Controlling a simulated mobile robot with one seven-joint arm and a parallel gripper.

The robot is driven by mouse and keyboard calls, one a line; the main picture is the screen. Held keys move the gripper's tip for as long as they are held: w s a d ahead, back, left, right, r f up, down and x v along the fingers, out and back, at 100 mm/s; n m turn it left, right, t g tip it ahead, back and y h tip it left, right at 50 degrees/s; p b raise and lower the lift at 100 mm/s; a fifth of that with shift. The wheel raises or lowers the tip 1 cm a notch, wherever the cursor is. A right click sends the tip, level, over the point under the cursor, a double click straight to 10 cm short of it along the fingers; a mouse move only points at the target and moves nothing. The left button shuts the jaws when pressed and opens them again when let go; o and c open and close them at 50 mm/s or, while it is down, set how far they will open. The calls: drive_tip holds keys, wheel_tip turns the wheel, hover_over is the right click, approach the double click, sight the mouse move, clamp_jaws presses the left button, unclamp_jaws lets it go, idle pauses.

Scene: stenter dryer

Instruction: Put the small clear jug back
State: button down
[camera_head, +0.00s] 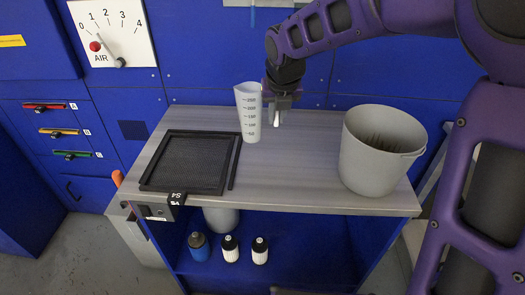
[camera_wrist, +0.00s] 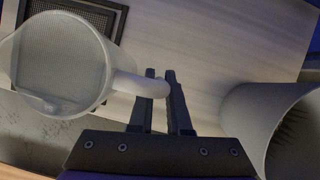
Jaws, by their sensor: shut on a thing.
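The small clear jug (camera_head: 249,115) is a translucent measuring jug with dark graduation marks. In the head view it is upright at the back middle of the grey worktop, right of a black mesh tray (camera_head: 188,160). I cannot tell whether its base touches the worktop. My gripper (camera_head: 277,113) is on the jug's right side, shut on its handle. In the wrist view the jug (camera_wrist: 62,65) is at the left, seen into its open mouth, and its pale handle (camera_wrist: 143,84) reaches between the fingers of my gripper (camera_wrist: 162,82).
A grey bucket (camera_head: 375,165) stands at the worktop's right end; it also shows in the wrist view (camera_wrist: 245,112). Bare worktop (camera_head: 290,170) lies between jug and bucket. Below, a blue shelf holds several bottles (camera_head: 230,248). A blue panel wall (camera_head: 205,50) stands behind.

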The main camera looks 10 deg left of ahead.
wheel_tip(320, 180, down, 9)
drive_tip(key=b, duration=0.2)
drive_tip(key=shift+f+b, duration=0.2)
drive_tip(key=shift+b, duration=0.2)
drive_tip(key=shift+r, duration=0.1)
drive_tip(key=c, duration=0.9)
unclamp_jaws()
drive_tip(key=shift+o, duration=0.2)
drive_tip(key=p+v, duration=0.4)
drive_tip(key=v, duration=0.8)
